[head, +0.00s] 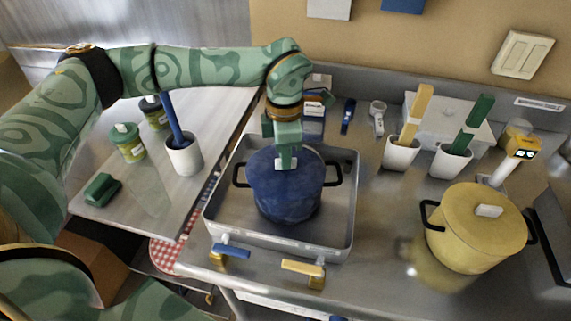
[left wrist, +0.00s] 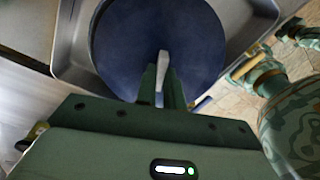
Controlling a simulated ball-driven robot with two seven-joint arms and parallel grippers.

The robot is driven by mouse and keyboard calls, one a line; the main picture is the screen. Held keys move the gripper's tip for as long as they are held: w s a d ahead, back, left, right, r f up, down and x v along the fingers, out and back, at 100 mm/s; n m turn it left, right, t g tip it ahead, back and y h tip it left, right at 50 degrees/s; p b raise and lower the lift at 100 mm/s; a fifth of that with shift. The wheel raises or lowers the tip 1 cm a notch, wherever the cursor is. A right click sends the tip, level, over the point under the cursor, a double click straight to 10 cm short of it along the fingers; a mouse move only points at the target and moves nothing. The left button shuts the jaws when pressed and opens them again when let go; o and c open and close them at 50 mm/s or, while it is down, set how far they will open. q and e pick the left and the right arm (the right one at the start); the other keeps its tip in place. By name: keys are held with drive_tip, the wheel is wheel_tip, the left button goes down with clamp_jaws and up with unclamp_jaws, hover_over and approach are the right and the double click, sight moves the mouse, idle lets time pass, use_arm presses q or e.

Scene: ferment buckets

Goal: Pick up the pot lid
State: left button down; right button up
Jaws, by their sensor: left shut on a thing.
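A blue pot (head: 287,203) with two dark side handles stands in a grey metal basin (head: 228,222). Its blue lid (head: 262,165) sits on top and has a pale knob. In the left wrist view the lid (left wrist: 125,40) fills the top middle. My left gripper (head: 286,163) comes down from above and is shut on the lid's knob; the fingers also show in the left wrist view (left wrist: 163,88). I cannot tell any gap between lid and pot. A yellow pot (head: 470,240) with a yellow lid (head: 475,208) and white knob stands at the right. My right gripper is not in view.
White cups (head: 401,153) with yellow and green tools stand behind, right of the basin. Left are a white cup (head: 184,157) with a blue tool, jars (head: 128,145) and a green block (head: 102,189). Blue (head: 231,251) and yellow (head: 302,268) taps line the basin's front.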

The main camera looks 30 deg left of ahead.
use_arm(q)
wheel_tip(320, 180, up, 4)
drive_tip(key=shift+s+d+p, duration=0.1)
drive_tip(key=shift+d+p, duration=0.05)
drive_tip(key=shift+p, duration=0.3)
drive_tip(key=s+d+r, duration=0.9)
drive_tip(key=w+a+f+n+p, duration=0.1)
drive_tip(key=w+a+f, duration=0.1)
drive_tip(key=w+a, duration=0.1)
drive_tip(key=w+a+f+n+p, duration=0.1)
drive_tip(key=w+a+n+p, duration=0.1)
drive_tip(key=w+a, duration=0.1)
drive_tip(key=w+a+f+n+p, duration=0.1)
drive_tip(key=w+a+f+p, duration=0.1)
drive_tip(key=w+a, duration=0.1)
drive_tip(key=shift+w+a+f+n+t, duration=0.2)
drive_tip(key=shift+a+f+n+t, duration=0.05)
drive_tip(key=shift+f+n+t, duration=0.1)
drive_tip(key=f+b, duration=0.2)
drive_tip(key=f, duration=0.1)
drive_tip(key=f+b, duration=0.1)
drive_tip(key=shift+w+f+b, duration=0.2)
drive_tip(key=shift+w+b, duration=0.1)
drive_tip(key=shift+b, duration=0.1)
drive_tip(key=shift+f+b, duration=0.3)
drive_tip(key=shift+f, duration=0.7)
